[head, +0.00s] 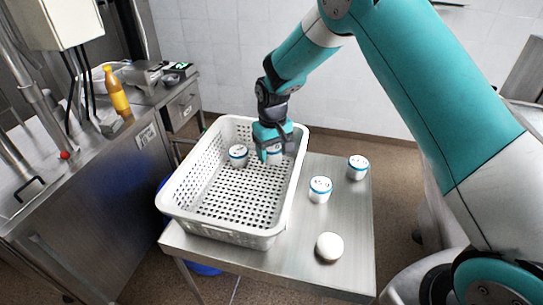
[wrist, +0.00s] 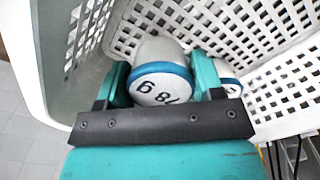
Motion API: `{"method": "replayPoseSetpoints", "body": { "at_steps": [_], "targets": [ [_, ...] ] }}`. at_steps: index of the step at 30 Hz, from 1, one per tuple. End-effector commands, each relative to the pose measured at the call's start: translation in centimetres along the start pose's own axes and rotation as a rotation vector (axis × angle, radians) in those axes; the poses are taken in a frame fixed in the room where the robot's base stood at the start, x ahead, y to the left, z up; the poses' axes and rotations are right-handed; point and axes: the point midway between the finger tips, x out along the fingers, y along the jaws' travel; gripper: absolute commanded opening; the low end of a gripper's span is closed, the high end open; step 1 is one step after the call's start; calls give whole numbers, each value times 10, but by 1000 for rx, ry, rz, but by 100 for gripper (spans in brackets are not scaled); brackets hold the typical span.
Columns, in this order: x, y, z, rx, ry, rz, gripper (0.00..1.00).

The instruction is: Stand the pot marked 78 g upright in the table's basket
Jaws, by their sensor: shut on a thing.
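The white perforated basket (head: 183,203) stands on the metal table (head: 342,215). My gripper (head: 271,150) is inside the basket near its far right corner, shut on a white pot with a blue band (head: 276,155). In the wrist view the pot marked 78 g (wrist: 160,85) sits between the fingers (wrist: 162,88), its lid facing the camera. The pot's base is hidden, so I cannot tell whether it touches the basket floor. Another blue-banded pot (head: 238,156) stands upright in the basket to the left; it shows partly behind a finger in the wrist view (wrist: 231,86).
Two blue-banded pots, one nearer (head: 320,190) and one farther (head: 358,168), stand on the table right of the basket. A white rounded object (head: 329,247) lies near the front edge. The basket's near half is empty. A steel counter with a yellow-orange bottle (head: 116,92) stands at left.

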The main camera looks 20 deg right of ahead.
Motion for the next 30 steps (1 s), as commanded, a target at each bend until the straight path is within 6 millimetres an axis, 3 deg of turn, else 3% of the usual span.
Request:
{"method": "replayPoseSetpoints", "body": {
  "at_steps": [7, 18, 19, 22, 30],
  "targets": [
    [31, -1, 0, -2, -3, 0, 36],
    [37, -2, 0, -2, -1, 0, 36],
    [37, -2, 0, -2, -1, 0, 63],
    [36, -2, 0, -3, -1, 0, 86],
    [35, -2, 0, -2, -1, 0, 86]
  ]
}}
